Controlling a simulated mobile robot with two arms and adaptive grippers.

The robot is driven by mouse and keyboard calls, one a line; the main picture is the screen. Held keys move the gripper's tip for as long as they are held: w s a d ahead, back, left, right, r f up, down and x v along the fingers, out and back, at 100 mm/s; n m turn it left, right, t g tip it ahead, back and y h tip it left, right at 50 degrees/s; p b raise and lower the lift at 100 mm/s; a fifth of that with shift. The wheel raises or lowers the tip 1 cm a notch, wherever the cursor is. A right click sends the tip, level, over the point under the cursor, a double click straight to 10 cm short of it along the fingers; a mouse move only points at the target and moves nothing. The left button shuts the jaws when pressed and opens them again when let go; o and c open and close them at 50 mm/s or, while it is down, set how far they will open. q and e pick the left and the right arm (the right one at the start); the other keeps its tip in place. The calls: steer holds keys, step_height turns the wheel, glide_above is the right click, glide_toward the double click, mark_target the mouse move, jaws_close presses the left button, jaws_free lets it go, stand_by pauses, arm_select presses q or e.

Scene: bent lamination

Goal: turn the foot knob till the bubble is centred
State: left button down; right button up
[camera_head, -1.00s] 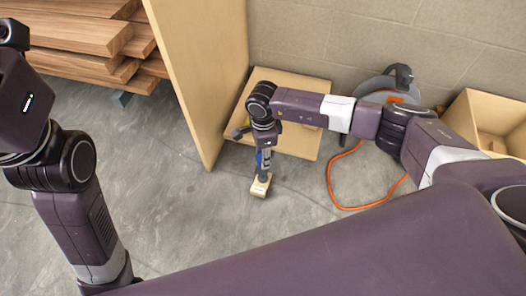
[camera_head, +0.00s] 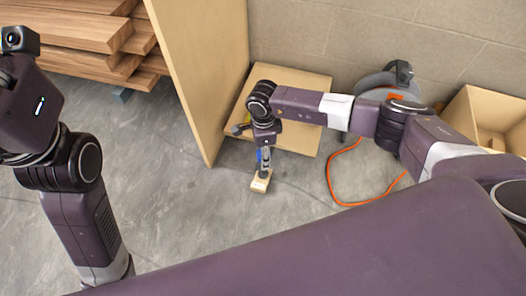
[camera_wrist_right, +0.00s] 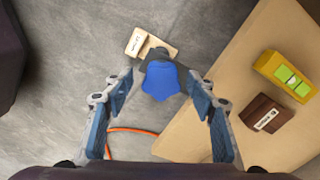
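The blue foot knob (camera_wrist_right: 160,80) is between the fingers of my right gripper (camera_wrist_right: 159,84) in the right wrist view, with gaps on both sides. My right gripper is open and points down at the knob. A dark foot below the knob meets a pale wooden block (camera_wrist_right: 150,42) on the floor; the block also shows in the head view (camera_head: 261,182). A yellow level (camera_wrist_right: 283,76) with a bright green vial lies on the wooden board (camera_wrist_right: 222,100). The bubble is too small to make out. My left gripper is out of the picture; only its arm shows.
A brown labelled block (camera_wrist_right: 267,114) lies on the board near the level. A tall wooden panel (camera_head: 200,70) stands left of the board. A grey machine with an orange cord (camera_head: 333,190) and an open box (camera_head: 485,120) are at right. Planks (camera_head: 75,32) lie upper left.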

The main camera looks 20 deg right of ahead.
steer(key=shift+w+r, duration=0.1)
steer(key=shift+r, duration=0.1)
steer(key=shift+r, duration=0.35)
step_height(320, 180, up, 11)
steer(key=shift+s, duration=0.2)
stand_by(0.4)
